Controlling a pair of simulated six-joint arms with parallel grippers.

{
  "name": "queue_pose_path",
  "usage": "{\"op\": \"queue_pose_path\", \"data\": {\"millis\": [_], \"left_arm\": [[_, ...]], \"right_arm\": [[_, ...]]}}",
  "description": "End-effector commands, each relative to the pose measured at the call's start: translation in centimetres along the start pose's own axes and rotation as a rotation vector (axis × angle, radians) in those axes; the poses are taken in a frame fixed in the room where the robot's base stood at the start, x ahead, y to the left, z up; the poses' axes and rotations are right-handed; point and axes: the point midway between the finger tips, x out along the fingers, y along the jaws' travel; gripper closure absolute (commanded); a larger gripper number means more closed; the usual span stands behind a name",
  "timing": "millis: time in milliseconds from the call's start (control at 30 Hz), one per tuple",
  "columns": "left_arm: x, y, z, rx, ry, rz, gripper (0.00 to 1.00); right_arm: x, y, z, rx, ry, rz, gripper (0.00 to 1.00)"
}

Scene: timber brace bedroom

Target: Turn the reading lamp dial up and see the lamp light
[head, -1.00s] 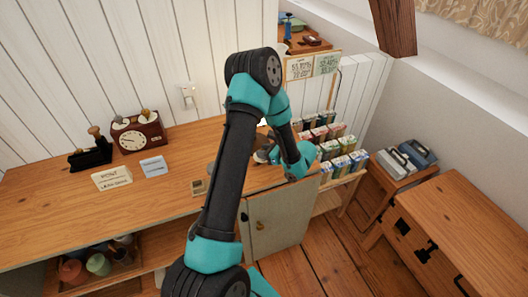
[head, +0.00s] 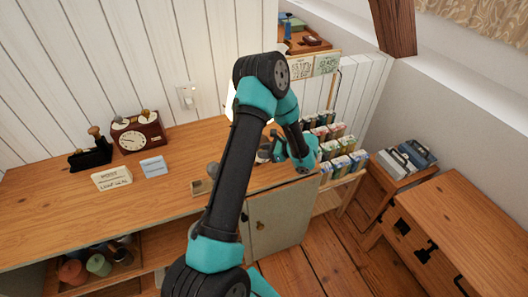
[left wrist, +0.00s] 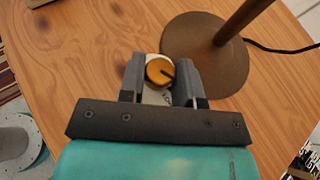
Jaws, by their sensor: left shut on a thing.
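The lamp dial (left wrist: 160,71) is a small orange knob with a dark pointer mark, seen in the left wrist view. My left gripper (left wrist: 160,78) is shut on it, one finger on each side. The lamp's round brown base (left wrist: 205,55) and slanting stem (left wrist: 243,20) are just beside the dial. In the head view my left gripper (head: 270,154) is low at the right end of the wooden counter, partly hidden by my arm. A bright, glowing patch of the lamp (head: 231,101) shows left of my arm; the rest of the lamp is mostly hidden. My right gripper is not in view.
A clock (head: 137,131), a black stand (head: 91,151) and two small cards stand on the counter (head: 60,210) at the left. Several cartons (head: 335,150) fill a rack at the right. The counter's front middle is clear.

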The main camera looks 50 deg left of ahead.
Motion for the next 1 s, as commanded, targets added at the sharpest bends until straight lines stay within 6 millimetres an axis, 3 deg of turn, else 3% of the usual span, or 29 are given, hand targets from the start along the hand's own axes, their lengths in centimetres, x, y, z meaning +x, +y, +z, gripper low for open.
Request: {"op": "queue_pose_path", "data": {"millis": [1000], "left_arm": [[0.39,-0.85,0.12,-0.357,0.001,0.865,0.93]], "right_arm": [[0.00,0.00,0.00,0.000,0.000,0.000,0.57]]}}
